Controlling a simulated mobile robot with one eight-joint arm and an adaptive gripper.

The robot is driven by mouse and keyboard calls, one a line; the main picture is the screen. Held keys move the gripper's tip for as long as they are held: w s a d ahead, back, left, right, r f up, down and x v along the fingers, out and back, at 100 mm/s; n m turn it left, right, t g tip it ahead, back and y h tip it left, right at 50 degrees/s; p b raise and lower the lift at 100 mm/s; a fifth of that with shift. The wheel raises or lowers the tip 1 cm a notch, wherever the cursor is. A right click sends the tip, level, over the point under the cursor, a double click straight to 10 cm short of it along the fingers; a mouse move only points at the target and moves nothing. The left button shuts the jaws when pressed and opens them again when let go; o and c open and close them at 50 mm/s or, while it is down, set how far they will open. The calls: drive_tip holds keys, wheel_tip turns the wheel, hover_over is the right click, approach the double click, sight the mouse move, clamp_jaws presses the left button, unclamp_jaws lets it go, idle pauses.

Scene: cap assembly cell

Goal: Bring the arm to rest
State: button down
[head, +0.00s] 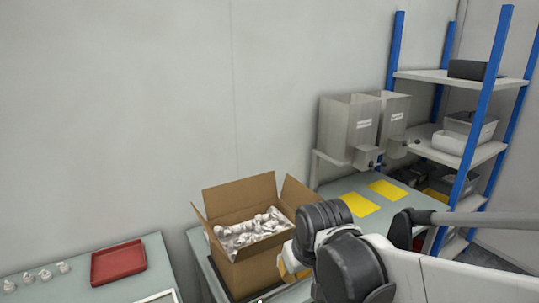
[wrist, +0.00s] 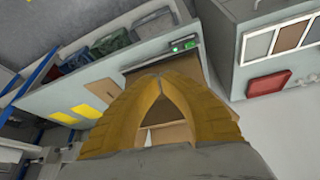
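My gripper (wrist: 160,80) shows in the wrist view with its two ochre fingers arched together and their tips meeting. Nothing shows between the tips. In the head view my arm reaches in from the lower right, in front of the right side of the open cardboard box (head: 252,270). Only a small ochre part of my gripper (head: 288,272) shows there, and the rest is hidden behind the arm. In the wrist view, part of the box shows behind and between the fingers.
The box holds many white fittings (head: 250,228). Two grey dispensers (head: 348,130) and yellow mats (head: 360,204) stand beyond my arm. A blue-post shelf (head: 473,120) is at right.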

drive_tip(key=s+d+m+t+h+b, duration=0.1)
drive_tip(key=s+d+m+t+b, duration=0.1)
drive_tip(key=s+d, duration=1.1)
drive_tip(key=shift+m, duration=0.9)
idle(4.0)
